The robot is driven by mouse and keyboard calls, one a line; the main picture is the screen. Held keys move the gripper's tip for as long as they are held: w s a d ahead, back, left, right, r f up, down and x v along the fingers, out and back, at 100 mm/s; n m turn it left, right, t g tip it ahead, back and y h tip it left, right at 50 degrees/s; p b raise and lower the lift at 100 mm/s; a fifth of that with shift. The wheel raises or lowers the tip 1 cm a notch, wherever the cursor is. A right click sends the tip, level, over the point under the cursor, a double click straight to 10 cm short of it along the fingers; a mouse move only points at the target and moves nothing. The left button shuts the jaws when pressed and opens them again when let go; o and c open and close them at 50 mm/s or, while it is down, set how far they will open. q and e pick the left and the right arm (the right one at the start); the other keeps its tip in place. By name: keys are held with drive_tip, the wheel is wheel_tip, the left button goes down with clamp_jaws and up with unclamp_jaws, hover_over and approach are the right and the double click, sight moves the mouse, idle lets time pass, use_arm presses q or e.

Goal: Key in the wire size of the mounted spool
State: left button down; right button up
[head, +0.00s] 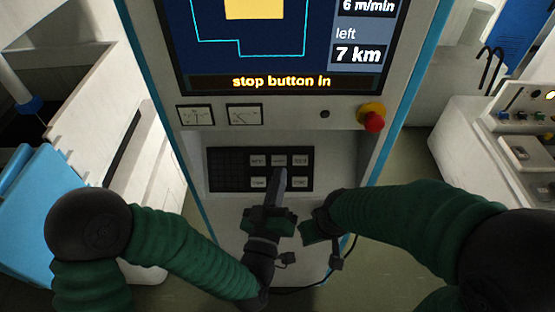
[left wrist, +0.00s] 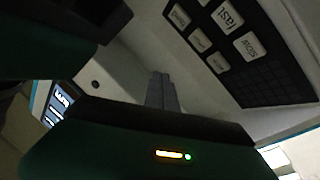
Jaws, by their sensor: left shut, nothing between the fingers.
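The black keypad (head: 226,172) sits on the recessed front of the machine, with a few pale keys in two rows. In the left wrist view the keypad (left wrist: 275,85) is at upper right, with keys reading "fast" and "slow". My left gripper (head: 279,173) is shut and empty, its tips over the lower middle of the keys; in the left wrist view its fingers (left wrist: 162,88) appear beside the panel. I cannot tell whether they touch it. My right gripper (head: 306,236) is to the right, below the keypad; its fingers do not show clearly. No spool is in view.
The screen (head: 280,45) above reads "stop button in", "left 7 km" and "6 m/min". A red stop button (head: 374,121) on a yellow base and two dial meters (head: 245,114) lie below it. A blue container (head: 40,205) stands left; a white control box (head: 520,130) stands right.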

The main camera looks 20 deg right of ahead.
sight(279, 160)
use_arm(q)
drive_tip(key=w+f+b, duration=0.1)
drive_tip(key=w, duration=0.1)
drive_tip(key=w+d+f+b, duration=0.1)
drive_tip(key=w+f, duration=0.1)
drive_tip(key=w+d+f+b, duration=0.1)
drive_tip(key=w+f+b, duration=0.1)
drive_tip(key=shift+w+f, duration=0.1)
drive_tip(key=shift+w, duration=0.45)
drive_tip(key=shift+f, duration=0.1)
idle(1.5)
drive_tip(key=shift+w+f+b, duration=0.1)
drive_tip(key=shift+w+b, duration=0.15)
drive_tip(key=shift+b, duration=0.15)
drive_tip(key=shift+w+d+f+b, duration=0.15)
drive_tip(key=shift+w+f+b, duration=0.05)
drive_tip(key=shift+w+b, duration=0.1)
idle(0.7)
drive_tip(key=shift+s+r, duration=0.45)
drive_tip(key=shift+s, duration=0.2)
drive_tip(key=shift+a+r+p, duration=0.1)
drive_tip(key=shift+a+p, duration=0.1)
drive_tip(key=shift+p, duration=0.15)
